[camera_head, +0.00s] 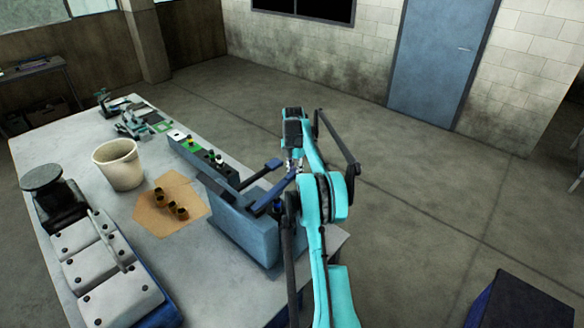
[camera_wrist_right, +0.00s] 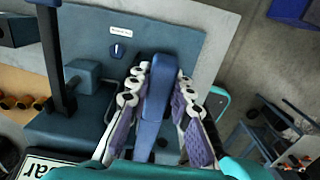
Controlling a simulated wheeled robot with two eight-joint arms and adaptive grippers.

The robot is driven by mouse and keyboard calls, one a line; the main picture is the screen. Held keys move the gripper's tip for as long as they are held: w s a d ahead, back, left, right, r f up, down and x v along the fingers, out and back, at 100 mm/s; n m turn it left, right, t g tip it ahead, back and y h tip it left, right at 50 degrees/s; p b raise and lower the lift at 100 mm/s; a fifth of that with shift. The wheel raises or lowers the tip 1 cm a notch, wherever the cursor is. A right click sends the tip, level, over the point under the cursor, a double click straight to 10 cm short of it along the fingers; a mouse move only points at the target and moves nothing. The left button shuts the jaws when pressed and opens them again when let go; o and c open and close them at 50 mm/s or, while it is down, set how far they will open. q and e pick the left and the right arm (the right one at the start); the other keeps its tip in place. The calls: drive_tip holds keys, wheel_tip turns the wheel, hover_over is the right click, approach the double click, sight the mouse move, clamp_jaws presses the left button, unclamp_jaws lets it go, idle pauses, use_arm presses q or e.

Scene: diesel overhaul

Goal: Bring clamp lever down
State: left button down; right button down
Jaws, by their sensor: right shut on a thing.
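The clamp lever is a dark blue bar (camera_head: 271,197) on top of the blue fixture box (camera_head: 240,223) at the right end of the bench. It slants up to the right into my right gripper (camera_head: 292,166). In the right wrist view the lever's blue handle (camera_wrist_right: 157,95) lies between the two padded fingers of that gripper (camera_wrist_right: 156,90), which is shut on it. The lever's lower end is partly hidden in that view. My left gripper is not in view.
A white bucket (camera_head: 119,164), cardboard with several brass-coloured parts (camera_head: 171,207), and a row of switches (camera_head: 193,152) share the bench. A grey engine cover (camera_head: 104,262) is at left. Open floor lies right of the bench.

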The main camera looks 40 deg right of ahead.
drive_tip(key=shift+d+f+y, duration=0.1)
drive_tip(key=shift+f+y, duration=1)
drive_tip(key=shift+f, duration=1)
drive_tip(key=c, duration=1.3)
unclamp_jaws()
drive_tip(key=shift+c, duration=0.2)
drive_tip(key=r, duration=0.4)
drive_tip(key=d+r, duration=0.1)
drive_tip(key=r, duration=0.2)
drive_tip(key=shift+w+d, duration=0.1)
drive_tip(key=shift+r, duration=0.2)
